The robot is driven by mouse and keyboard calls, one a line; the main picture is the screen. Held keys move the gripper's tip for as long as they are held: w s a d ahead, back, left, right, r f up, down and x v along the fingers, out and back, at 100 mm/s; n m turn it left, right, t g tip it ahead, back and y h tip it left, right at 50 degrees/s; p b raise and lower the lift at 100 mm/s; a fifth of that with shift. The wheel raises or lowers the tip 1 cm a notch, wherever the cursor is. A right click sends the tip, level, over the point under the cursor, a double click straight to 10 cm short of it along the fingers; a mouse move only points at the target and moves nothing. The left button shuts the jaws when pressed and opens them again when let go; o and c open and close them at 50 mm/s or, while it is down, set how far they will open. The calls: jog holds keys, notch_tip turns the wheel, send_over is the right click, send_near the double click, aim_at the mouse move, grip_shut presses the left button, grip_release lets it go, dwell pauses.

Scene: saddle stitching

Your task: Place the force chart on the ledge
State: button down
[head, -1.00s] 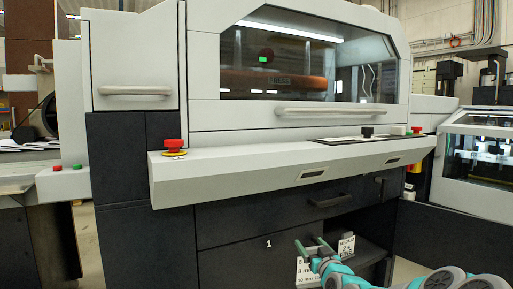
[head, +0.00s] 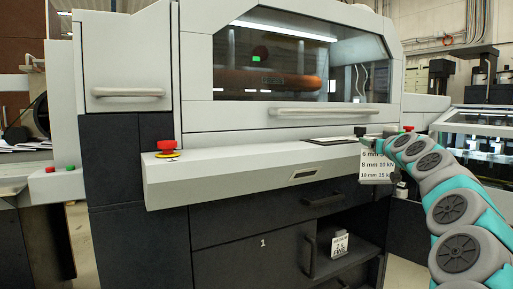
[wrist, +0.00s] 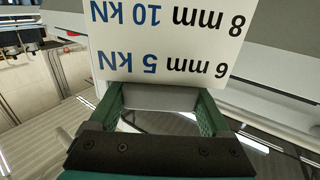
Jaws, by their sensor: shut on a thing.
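The force chart (head: 376,167) is a white card with lines of mm and kN values. It hangs upright from my gripper (head: 373,143), in front of the right part of the machine's ledge (head: 240,173). In the wrist view, the chart (wrist: 170,40) appears upside down, with its edge between the green fingers of my gripper (wrist: 165,98). My gripper is shut on it. The ledge is the long pale shelf below the machine window. The chart and my arm hide part of its right end. I cannot tell whether the chart touches the ledge.
A red stop button (head: 166,147) stands at the ledge's left end. A dark flat panel (head: 335,141) and a black knob (head: 360,131) lie toward its right. The ledge between is clear. Another white card (head: 340,244) stands in the open lower compartment (head: 362,255).

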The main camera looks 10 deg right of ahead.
aim_at(246, 100)
jog(key=s+a+r+n+y, duration=0.1)
jog(key=a+r+n+y, duration=0.3)
jog(key=a+r, duration=0.6)
jog(key=s+a+r+n+y, duration=0.2)
jog(key=a+r+y, duration=0.45)
jog(key=a, duration=0.65)
jog(key=shift+g+h, duration=0.3)
jog(key=shift+h, duration=0.05)
jog(key=w+a, duration=0.2)
jog(key=a, duration=0.3)
jog(key=w+a, duration=0.2)
jog(key=a, duration=0.3)
jog(key=w+a+f+b, duration=0.1)
jog(key=w+a, duration=0.1)
jog(key=a, duration=0.4)
jog(key=shift+w+f+b, duration=0.1)
jog(key=shift+f+b, duration=0.55)
jog(key=shift+f, duration=1.05)
jog(key=shift+f, duration=0.2)
grip_release()
jog(key=shift+d+r, duration=0.1)
jog(key=shift+r, duration=0.15)
jog(key=b+v, duration=0.1)
jog(key=v, duration=1.1)
jog(key=shift+b, duration=0.35)
